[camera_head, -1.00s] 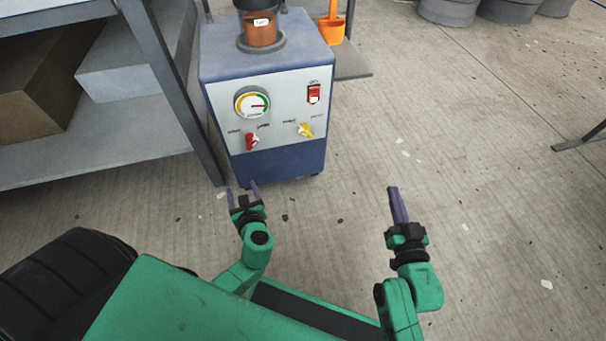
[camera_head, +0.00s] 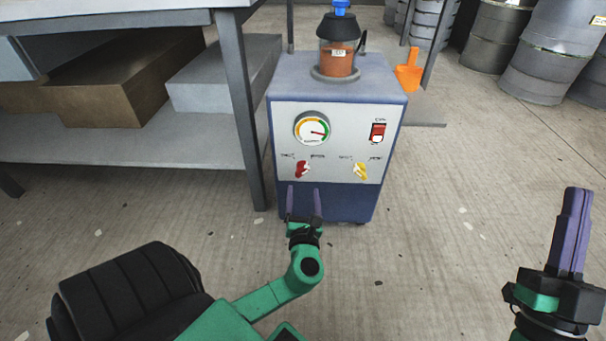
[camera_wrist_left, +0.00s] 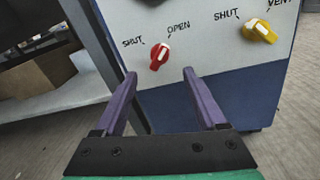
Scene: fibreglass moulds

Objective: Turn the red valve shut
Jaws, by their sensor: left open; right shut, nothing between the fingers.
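The red valve (camera_head: 302,169) is a small red handle on the lower left of the white front panel of a blue machine (camera_head: 333,143). In the left wrist view the red valve (camera_wrist_left: 159,56) sits between printed SHUT and OPEN labels, and its handle leans up and right towards the OPEN mark. My left gripper (camera_head: 304,190) is open and empty, just below the valve in the head view. In the left wrist view its fingertips (camera_wrist_left: 159,74) lie either side of and below the valve, apparently not touching it. My right gripper (camera_head: 576,192) is shut and empty at the right.
A yellow valve (camera_head: 360,172) is right of the red one, with a gauge (camera_head: 312,128) and red switch (camera_head: 377,132) above. A metal shelf (camera_head: 240,110) stands close on the left. Drums (camera_head: 553,50) stand at the back right. Floor to the right is open.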

